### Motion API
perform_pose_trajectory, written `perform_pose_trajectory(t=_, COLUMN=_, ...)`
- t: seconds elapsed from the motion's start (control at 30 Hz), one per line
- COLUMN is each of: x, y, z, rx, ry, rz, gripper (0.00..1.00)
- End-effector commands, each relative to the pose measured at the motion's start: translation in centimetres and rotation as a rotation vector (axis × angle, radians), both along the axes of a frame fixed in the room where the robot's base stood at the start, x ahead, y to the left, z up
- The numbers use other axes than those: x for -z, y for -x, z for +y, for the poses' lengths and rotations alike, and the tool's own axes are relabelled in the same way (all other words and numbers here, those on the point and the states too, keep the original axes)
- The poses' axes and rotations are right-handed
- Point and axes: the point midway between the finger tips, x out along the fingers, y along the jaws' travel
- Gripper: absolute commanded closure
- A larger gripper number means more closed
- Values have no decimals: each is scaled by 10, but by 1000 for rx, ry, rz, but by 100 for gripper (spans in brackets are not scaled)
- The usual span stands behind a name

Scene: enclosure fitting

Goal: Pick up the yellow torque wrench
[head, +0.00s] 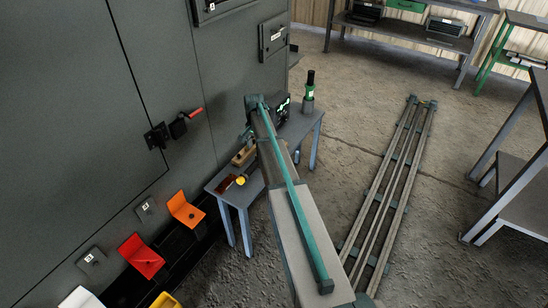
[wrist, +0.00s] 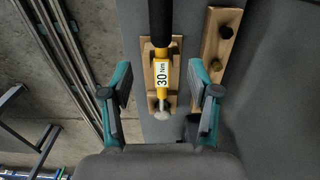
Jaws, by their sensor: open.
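The yellow torque wrench (wrist: 161,78) shows in the wrist view, with a black grip at the top, a white "30 Nm" label and a silver head at the bottom. It lies on a light wooden rest (wrist: 149,95). My gripper (wrist: 159,68) is open, with one teal finger on each side of the wrench's labelled part. Nothing is visibly held, and a gap shows on both sides.
A second wooden block with dark and brass knobs (wrist: 220,55) lies right of the wrench. A black and green cylinder (head: 309,90) stands on the table's far end. A grey cabinet (head: 75,110) with a red-handled latch (head: 193,113) borders the left. Floor rails (head: 390,190) run at right.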

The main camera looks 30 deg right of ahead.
Motion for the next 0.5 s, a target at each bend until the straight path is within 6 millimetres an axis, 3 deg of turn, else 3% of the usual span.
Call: perform_pose_trajectory(t=0.5, x=55, y=0, z=0, rx=19, ry=0, rz=1, gripper=39)
